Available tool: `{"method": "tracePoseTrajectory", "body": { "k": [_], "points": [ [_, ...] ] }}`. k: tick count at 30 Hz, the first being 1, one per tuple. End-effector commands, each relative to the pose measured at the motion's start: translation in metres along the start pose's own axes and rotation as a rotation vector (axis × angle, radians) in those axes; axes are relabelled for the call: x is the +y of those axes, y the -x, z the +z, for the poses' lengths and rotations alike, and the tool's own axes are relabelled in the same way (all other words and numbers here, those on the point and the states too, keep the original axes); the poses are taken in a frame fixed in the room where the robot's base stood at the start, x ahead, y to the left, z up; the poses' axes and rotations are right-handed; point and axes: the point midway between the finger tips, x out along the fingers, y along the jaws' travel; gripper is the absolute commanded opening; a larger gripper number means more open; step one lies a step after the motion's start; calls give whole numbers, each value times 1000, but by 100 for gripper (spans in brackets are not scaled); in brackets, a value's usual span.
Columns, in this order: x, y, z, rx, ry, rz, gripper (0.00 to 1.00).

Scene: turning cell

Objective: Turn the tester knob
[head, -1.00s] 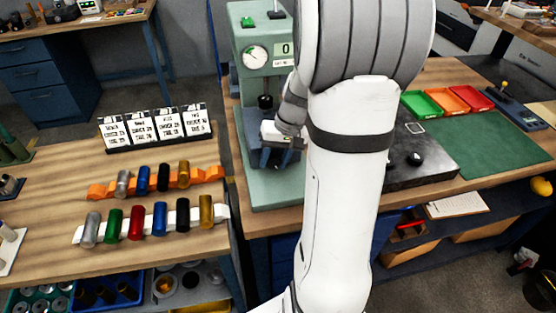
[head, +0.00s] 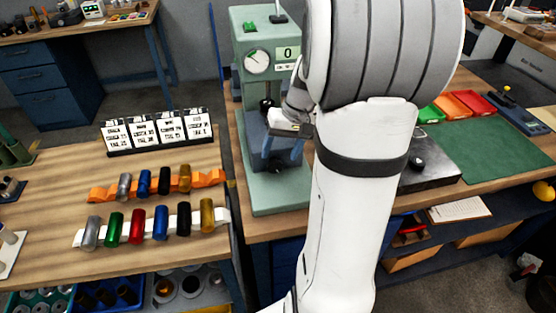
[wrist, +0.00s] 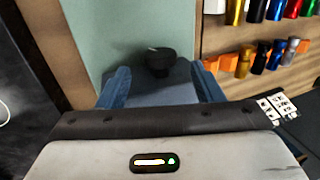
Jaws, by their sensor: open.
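The tester (head: 254,90) is a pale green machine with a round dial and a display reading 0, at the middle of the head view. A dark knob (wrist: 160,62) with a light line on its top shows in the wrist view, between and just beyond my fingertips. In the head view my gripper (head: 277,158) points down in front of the tester, its blue fingers apart over the base. A dark part (head: 277,165), apparently the knob, shows between them there. My gripper is open and empty; I cannot tell whether a finger touches the knob.
A black spindle part (head: 267,104) is on the tester above my fingers. Left, a wooden bench holds racks of coloured cylinders (head: 160,221) and a row of cards (head: 157,131). Right are a green mat (head: 490,150), coloured trays (head: 455,104) and a dark plate (head: 430,175).

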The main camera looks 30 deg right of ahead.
Motion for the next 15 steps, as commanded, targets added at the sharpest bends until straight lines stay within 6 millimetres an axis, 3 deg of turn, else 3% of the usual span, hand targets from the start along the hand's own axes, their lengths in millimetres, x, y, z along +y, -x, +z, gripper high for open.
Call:
{"method": "tracePoseTrajectory", "body": {
  "k": [6,15],
  "points": [
    [0,28,0,2,-1,0,60],
    [1,32,1,-1,-1,0,60]
  ]
}}
